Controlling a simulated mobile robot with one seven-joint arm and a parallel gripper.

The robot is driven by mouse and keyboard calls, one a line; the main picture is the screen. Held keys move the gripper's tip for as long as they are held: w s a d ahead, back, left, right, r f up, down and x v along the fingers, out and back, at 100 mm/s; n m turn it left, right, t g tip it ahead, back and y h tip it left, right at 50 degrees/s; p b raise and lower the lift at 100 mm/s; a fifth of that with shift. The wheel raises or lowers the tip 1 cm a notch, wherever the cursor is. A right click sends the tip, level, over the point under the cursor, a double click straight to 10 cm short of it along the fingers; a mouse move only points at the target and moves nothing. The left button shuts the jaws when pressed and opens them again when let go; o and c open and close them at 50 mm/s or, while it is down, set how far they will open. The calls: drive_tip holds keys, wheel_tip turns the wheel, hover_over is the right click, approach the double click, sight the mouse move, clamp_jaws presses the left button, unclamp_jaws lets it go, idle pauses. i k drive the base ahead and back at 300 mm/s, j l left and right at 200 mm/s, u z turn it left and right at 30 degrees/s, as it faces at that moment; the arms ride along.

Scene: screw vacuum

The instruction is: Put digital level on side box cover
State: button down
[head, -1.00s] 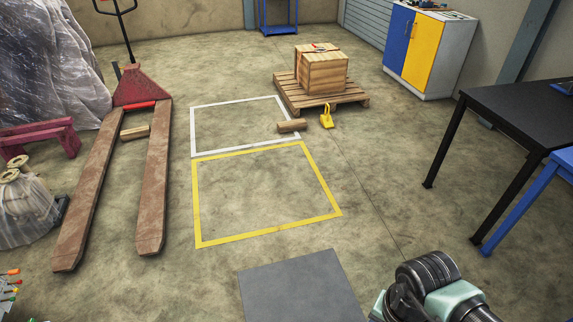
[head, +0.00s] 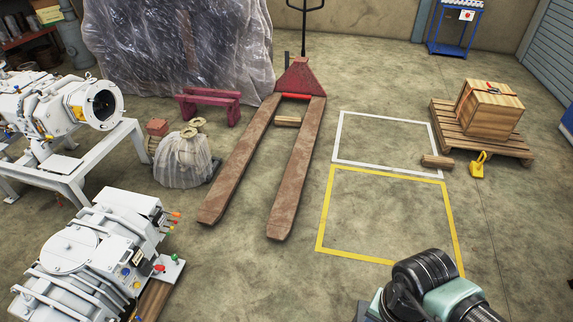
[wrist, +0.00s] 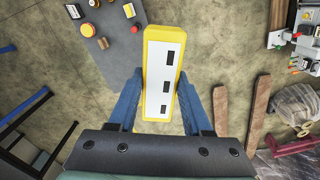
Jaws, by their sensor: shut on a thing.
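The digital level (wrist: 163,85) is a long yellow bar with a white face and dark slots. In the wrist view, my gripper (wrist: 160,100) is shut on it, with one blue finger on each side. The level's far end reaches over the edge of a grey board. In the head view my arm shows at the lower right; the gripper and level are out of sight there. A white machine (head: 85,260) with a side box and coloured knobs stands at the lower left. I cannot tell which surface is the side box cover.
A second white machine (head: 75,110) stands on a frame at the left. A pallet jack (head: 297,150) and a wrapped bag (head: 185,158) are beyond. The grey board (wrist: 108,55) holds buttons and small parts. The floor inside the yellow outline (head: 390,215) is clear.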

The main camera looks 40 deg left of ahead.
sight(110, 252)
drive_tip(key=j+u, duration=0.25)
drive_tip(key=u, duration=0.15)
drive_tip(key=i+j+u, duration=0.15)
drive_tip(key=u, duration=0.3)
drive_tip(key=i+j+u, duration=0.1)
drive_tip(key=j+u, duration=0.15)
drive_tip(key=u, duration=0.15)
drive_tip(key=i+j+u, duration=0.1)
drive_tip(key=u, duration=0.35)
drive_tip(key=i+j+u, duration=0.1)
drive_tip(key=u, duration=0.3)
drive_tip(key=i+u, duration=0.4)
drive_tip(key=k, duration=0.1)
